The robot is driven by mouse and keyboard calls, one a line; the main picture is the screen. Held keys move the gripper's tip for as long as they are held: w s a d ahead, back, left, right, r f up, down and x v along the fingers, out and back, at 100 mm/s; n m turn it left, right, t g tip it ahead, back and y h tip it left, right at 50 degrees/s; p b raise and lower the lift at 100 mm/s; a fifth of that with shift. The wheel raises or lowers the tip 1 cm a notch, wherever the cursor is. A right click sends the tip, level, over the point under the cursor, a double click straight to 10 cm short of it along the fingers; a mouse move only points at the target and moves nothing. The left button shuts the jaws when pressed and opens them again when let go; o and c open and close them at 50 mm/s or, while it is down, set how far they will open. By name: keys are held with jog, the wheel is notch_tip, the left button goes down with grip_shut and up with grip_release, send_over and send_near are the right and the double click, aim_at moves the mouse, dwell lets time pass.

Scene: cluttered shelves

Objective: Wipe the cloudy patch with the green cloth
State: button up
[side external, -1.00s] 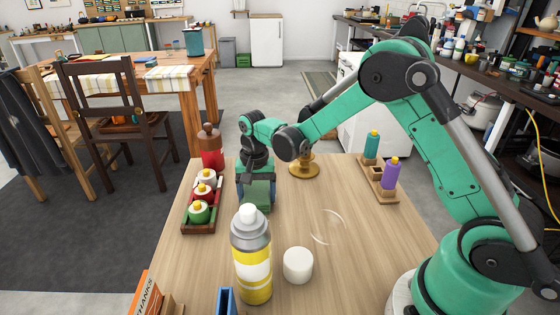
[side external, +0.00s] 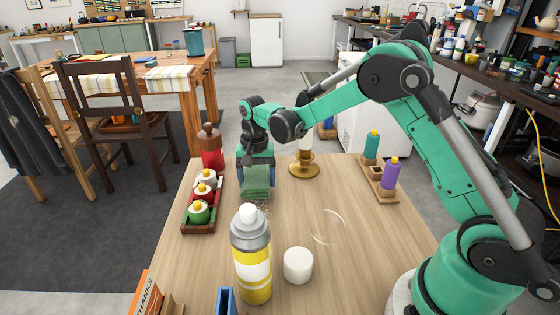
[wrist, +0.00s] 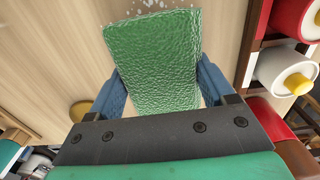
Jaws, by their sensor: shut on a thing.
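My gripper (side external: 256,162) is shut on the green cloth (side external: 257,182), a thick textured block, at the table's far side. In the wrist view the cloth (wrist: 155,60) sits between the two blue fingers of my gripper (wrist: 163,90). A small patch of pale specks (side external: 262,208) lies on the wood just in front of the cloth; its specks (wrist: 150,6) show at the top of the wrist view. A faint whitish ring (side external: 328,227) lies on the table to the right. I cannot tell which mark is the cloudy patch, or whether the cloth touches the wood.
A tray of spools (side external: 201,204) and a red-brown mill (side external: 211,148) stand left of my gripper. A brass candle holder (side external: 304,167) stands close on the right. A yellow spray can (side external: 251,255) and a white cylinder (side external: 298,265) stand nearer. A spool rack (side external: 380,182) is at right.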

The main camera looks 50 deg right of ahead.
jog(key=shift+r, duration=2.55)
jog(key=o, duration=0.8)
jog(key=shift+a, duration=0.1)
jog(key=c, duration=0.8)
send_near(264, 211)
jog(key=shift+w+f, duration=0.15)
jog(key=shift+w, duration=0.15)
jog(key=shift+s+f, duration=0.1)
jog(key=shift+s, duration=0.2)
jog(key=shift+f, duration=2.8)
